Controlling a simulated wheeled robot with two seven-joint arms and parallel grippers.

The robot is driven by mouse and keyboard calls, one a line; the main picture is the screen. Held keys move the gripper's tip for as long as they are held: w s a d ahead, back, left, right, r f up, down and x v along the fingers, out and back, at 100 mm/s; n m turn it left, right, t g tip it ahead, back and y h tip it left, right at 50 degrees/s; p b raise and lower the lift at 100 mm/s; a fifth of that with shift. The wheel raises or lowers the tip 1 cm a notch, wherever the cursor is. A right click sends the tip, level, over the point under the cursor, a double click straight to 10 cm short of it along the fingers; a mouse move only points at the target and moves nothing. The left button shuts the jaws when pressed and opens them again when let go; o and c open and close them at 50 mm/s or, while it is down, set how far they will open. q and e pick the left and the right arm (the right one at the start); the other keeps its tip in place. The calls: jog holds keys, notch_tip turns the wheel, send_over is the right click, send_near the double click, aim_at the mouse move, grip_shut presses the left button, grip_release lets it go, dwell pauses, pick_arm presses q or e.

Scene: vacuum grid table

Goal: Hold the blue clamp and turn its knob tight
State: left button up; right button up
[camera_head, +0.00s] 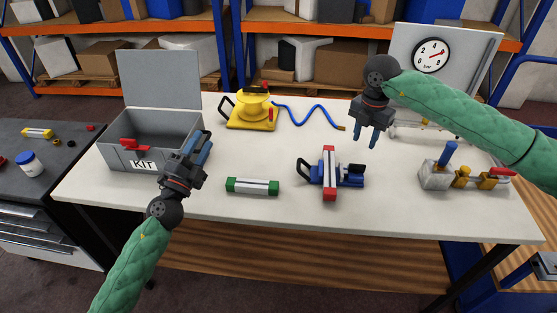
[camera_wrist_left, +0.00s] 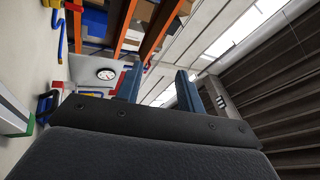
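The blue clamp (camera_head: 350,177) lies on the white table, right of the middle in the head view. I cannot tell clearly which part is the knob. My left gripper (camera_head: 199,145) is open and empty above the table's left part, beside the grey kit box and well left of the clamp. Its two blue fingers stand apart in the left wrist view (camera_wrist_left: 157,88). My right gripper (camera_head: 367,139) is open and empty, pointing down above and behind the clamp.
The open grey kit box (camera_head: 122,158) stands at the left. A green-ended bar (camera_head: 252,186) lies left of the clamp. A yellow device (camera_head: 250,110) with a blue hose (camera_head: 305,115) is behind. A grey block with brass fittings (camera_head: 436,177) sits right. A gauge panel (camera_head: 463,54) stands at back right.

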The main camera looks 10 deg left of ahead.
pick_arm(q)
jog(key=w+d+m+g+h, duration=0.3)
jog(key=d+m+g+h, duration=0.3)
jog(key=d, duration=0.3)
jog(key=m+g+h, duration=0.2)
jog(key=m+g, duration=0.5)
jog(key=g, duration=0.1)
send_near(299, 163)
notch_tip(299, 163, up, 6)
jog(key=d, duration=0.2)
jog(key=f+g+y, duration=0.1)
jog(key=w+d+f+m+y, duration=0.1)
jog(key=f, duration=0.1)
jog(key=shift+w+d+g+y, duration=0.1)
jog(key=shift+w+g+y, duration=0.05)
jog(key=shift+g+y, duration=0.2)
jog(key=shift+w+f+g+y, duration=0.35)
jog(key=shift+f+y, duration=0.3)
jog(key=shift+x, duration=3.75)
jog(key=shift+f, duration=0.1)
